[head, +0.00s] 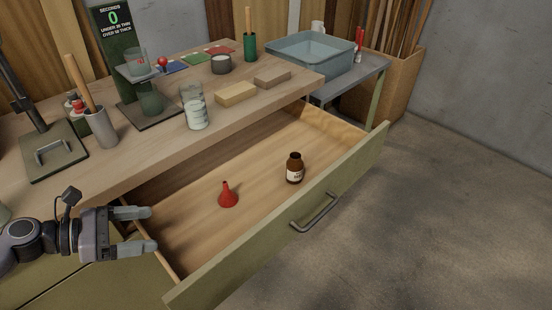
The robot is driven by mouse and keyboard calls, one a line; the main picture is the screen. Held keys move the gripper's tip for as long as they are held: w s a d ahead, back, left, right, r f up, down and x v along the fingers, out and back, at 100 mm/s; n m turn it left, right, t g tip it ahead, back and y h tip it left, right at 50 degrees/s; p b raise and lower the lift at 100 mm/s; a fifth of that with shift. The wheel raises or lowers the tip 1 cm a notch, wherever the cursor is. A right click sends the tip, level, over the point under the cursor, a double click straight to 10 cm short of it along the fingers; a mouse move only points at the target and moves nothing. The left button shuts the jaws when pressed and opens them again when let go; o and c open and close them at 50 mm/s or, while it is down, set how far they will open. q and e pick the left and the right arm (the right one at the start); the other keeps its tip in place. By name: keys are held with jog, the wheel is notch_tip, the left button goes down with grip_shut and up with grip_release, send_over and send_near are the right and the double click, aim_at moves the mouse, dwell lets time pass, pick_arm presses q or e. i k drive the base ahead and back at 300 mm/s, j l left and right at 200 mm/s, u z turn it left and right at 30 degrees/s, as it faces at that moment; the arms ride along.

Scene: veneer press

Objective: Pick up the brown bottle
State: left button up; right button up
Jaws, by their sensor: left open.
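The brown bottle (295,169) stands upright in the open drawer (190,234), near its front panel. It has a dark cap or neck and a pale label. My left gripper (150,229) is at the drawer's left end, to the left of the bottle and well apart from it. Its two fingers are spread and point right, with nothing between them. My right gripper is not in view.
A red funnel (228,195) stands in the drawer between my left gripper and the bottle. The drawer's front panel (270,235) has a metal handle (315,212). The worktop (150,160) overhangs the drawer's back and holds a glass jar (194,107) and sanding blocks (236,94).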

aim_at(295, 164)
jog(key=i+l, duration=0.5)
jog(key=l, duration=0.15)
jog(key=i+l, duration=0.5)
jog(key=l, duration=0.1)
